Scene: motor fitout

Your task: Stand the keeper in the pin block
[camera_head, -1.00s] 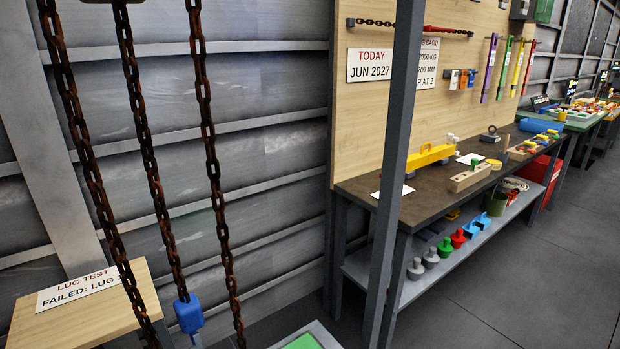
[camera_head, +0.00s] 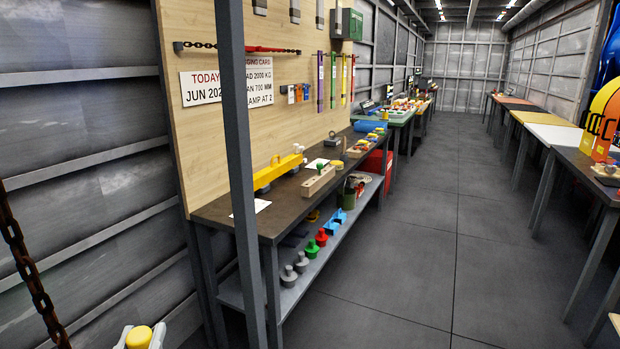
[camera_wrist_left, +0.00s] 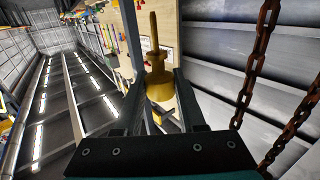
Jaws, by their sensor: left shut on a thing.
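My left gripper (camera_wrist_left: 160,80) is shut on a brass-yellow piece (camera_wrist_left: 158,91) with a round body and a thin stem, which looks like the keeper. In the head view only the keeper's round yellow top (camera_head: 139,337) shows, at the bottom edge beside pale gripper parts. A pale wooden block (camera_head: 318,182) on the dark workbench may be the pin block; its holes are too small to make out. The gripper is well short of the bench, in front of its near end. My right gripper is not in view.
A grey post (camera_head: 240,170) stands before the near end of the workbench (camera_head: 222,209). A yellow beam (camera_head: 276,172) lies behind the wooden block. Coloured weights (camera_head: 321,237) line the lower shelf. A rusty chain (camera_head: 28,265) hangs at left. The floor (camera_head: 410,240) right of the bench is clear.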

